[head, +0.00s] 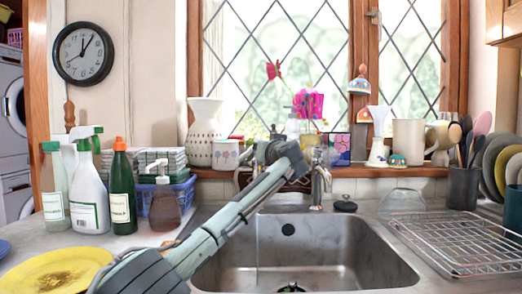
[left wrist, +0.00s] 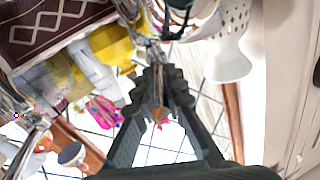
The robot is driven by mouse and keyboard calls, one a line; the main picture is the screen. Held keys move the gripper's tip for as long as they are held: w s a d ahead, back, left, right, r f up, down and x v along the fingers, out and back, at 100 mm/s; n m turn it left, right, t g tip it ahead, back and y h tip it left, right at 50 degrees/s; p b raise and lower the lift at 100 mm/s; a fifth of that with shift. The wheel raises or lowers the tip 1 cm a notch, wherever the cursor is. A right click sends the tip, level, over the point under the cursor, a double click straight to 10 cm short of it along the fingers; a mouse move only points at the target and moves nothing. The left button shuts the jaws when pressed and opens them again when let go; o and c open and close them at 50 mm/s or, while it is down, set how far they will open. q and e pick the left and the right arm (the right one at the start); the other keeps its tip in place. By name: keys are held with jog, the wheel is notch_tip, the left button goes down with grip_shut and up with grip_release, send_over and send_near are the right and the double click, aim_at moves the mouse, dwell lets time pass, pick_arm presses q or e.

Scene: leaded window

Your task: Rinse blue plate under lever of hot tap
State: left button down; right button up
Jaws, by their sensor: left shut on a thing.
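My left arm reaches across the counter to the tap (head: 318,185) behind the sink (head: 330,240). In the head view my left gripper is mostly hidden by its own wrist. In the left wrist view my left gripper (left wrist: 165,78) has its dark fingertips closed on a metal part, apparently the tap lever (left wrist: 152,52); which lever, I cannot tell. A sliver of a blue plate (head: 4,247) shows at the left edge, cut off by the frame. I cannot tell whether water runs. My right gripper is not in view.
A stained yellow plate (head: 58,272) lies front left. Bottles (head: 88,192) and a blue basket (head: 172,198) stand left of the sink. An empty wire rack (head: 460,245) is at right. The sill holds a vase (head: 203,140) and cups. The visible basin looks empty.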

pick_arm(q)
jog(key=c, duration=1.6)
grip_release()
jog(key=shift+f, duration=0.1)
notch_tip(320, 180, up, 10)
